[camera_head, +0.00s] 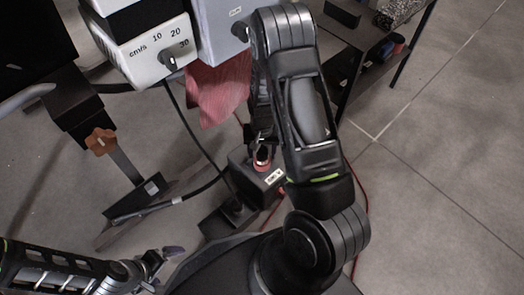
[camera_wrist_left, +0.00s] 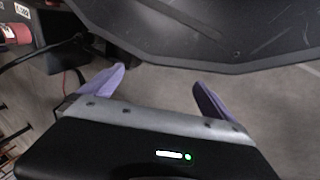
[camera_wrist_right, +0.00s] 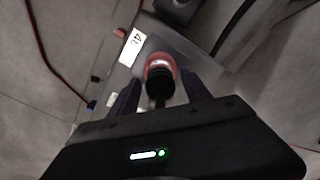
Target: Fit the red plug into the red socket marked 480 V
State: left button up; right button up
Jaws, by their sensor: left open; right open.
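A grey box (camera_head: 239,160) on the floor stand carries a white label (camera_head: 273,177); in the right wrist view the label (camera_wrist_right: 132,47) shows "48", the rest hidden or unclear. The red plug or socket part (camera_wrist_right: 160,65), with a black body (camera_wrist_right: 160,88), is at the box. I cannot tell where plug ends and socket begins, or how deep it sits. It also shows in the head view (camera_head: 262,158). My right gripper (camera_wrist_right: 160,92) is open, its fingers on either side of the black body. My left gripper (camera_wrist_left: 155,85) is open and empty, low at the left.
Black cables run down to the floor stand (camera_head: 225,217). A red cable lies on the floor. A dark shelf (camera_head: 375,55) stands behind at right. Floor at right is free.

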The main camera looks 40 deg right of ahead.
jog(key=shift+r+p, duration=0.3)
jog(key=shift+r, duration=0.25)
notch_tip(320, 180, up, 11)
jog(key=p, duration=0.4)
dwell(0.3)
jog(key=s+a+f+n+y, duration=0.1)
jog(key=s+a+f+n, duration=0.1)
jog(key=a, duration=0.7)
jog(key=s+a+f+n+y, duration=0.1)
jog(key=s+a+f+n, duration=0.1)
jog(key=s+a+f, duration=0.2)
jog(key=s+a+f+n+t+y, duration=0.1)
jog(key=s+a, duration=0.6)
jog(key=a, duration=0.7)
notch_tip(320, 180, down, 2)
jog(key=shift+s+a+f+n+y, duration=0.15)
jog(key=shift+f+n+y, duration=0.1)
jog(key=shift+n+y, duration=0.25)
